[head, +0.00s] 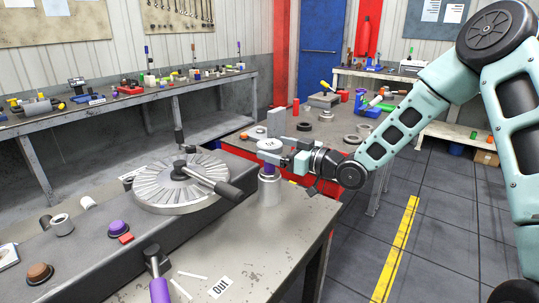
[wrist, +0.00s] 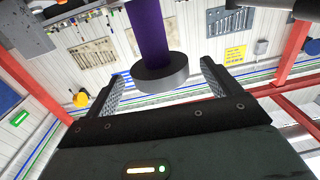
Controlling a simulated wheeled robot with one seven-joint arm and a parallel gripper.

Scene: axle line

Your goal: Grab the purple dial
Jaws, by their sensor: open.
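My gripper (head: 270,153) is open above the front table. A purple post with a grey round head (wrist: 160,76) stands between its two fingers in the wrist view, with clear gaps at both sides. In the head view its grey head (head: 270,144) shows at the fingers, and a purple band (head: 267,169) shows below them over a grey metal cylinder (head: 269,189). A separate purple round knob (head: 118,227) sits on a dark base at the left, away from my gripper. I cannot tell for sure which purple piece is the dial.
A slotted round plate (head: 150,190) with a dark-handled lever (head: 208,180) lies left of my gripper. A brown knob (head: 40,272), a red block (head: 125,239) and a purple handle (head: 159,290) are nearer. A grey upright block (head: 276,123) stands close behind my gripper.

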